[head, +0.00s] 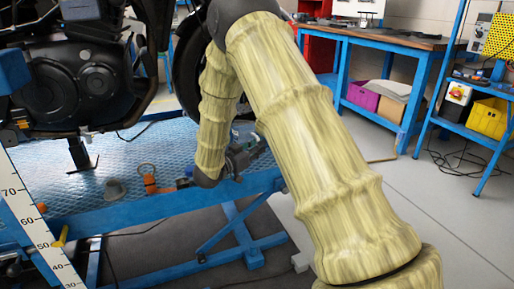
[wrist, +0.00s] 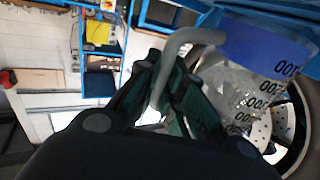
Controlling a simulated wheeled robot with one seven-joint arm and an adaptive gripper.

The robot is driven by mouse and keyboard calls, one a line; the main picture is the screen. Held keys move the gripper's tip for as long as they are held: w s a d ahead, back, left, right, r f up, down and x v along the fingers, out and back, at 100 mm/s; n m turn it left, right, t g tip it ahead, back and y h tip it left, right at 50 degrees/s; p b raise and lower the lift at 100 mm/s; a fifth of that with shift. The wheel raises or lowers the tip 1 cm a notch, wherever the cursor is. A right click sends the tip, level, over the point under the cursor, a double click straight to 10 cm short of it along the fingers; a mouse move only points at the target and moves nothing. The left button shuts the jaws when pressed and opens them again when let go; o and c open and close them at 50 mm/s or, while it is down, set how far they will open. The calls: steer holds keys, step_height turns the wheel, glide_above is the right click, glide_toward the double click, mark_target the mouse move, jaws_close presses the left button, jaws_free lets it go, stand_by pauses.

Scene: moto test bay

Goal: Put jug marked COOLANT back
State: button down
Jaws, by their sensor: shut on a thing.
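In the wrist view, my gripper (wrist: 162,75) has its dark green fingers closed around the grey curved handle of a clear jug (wrist: 235,88). The jug has a blue band near one end and black graduation numbers that appear upside down. No word COOLANT is readable on it. In the head view, my gripper (head: 238,160) is low beyond my forearm, near the right end of the blue lift platform (head: 190,141). The jug cannot be made out clearly there, as my arm hides much of that spot.
A motorcycle (head: 80,85) stands on the lift at left, with small items near its edge, including an orange one (head: 150,181). A blue workbench (head: 385,40) holds a magenta box (head: 362,97) underneath. A blue cart with a yellow bin (head: 489,117) stands right.

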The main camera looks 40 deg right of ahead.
steer(key=shift+f+b, duration=0.5)
steer(key=shift+f, duration=1.65)
steer(key=shift+f, duration=0.5)
steer(key=c, duration=1.5)
jaws_free()
steer(key=shift+o, duration=0.2)
steer(key=s+a, duration=0.2)
steer(key=a, duration=0.9)
steer(key=shift+s+a, duration=0.15)
steer(key=shift+a, duration=0.25)
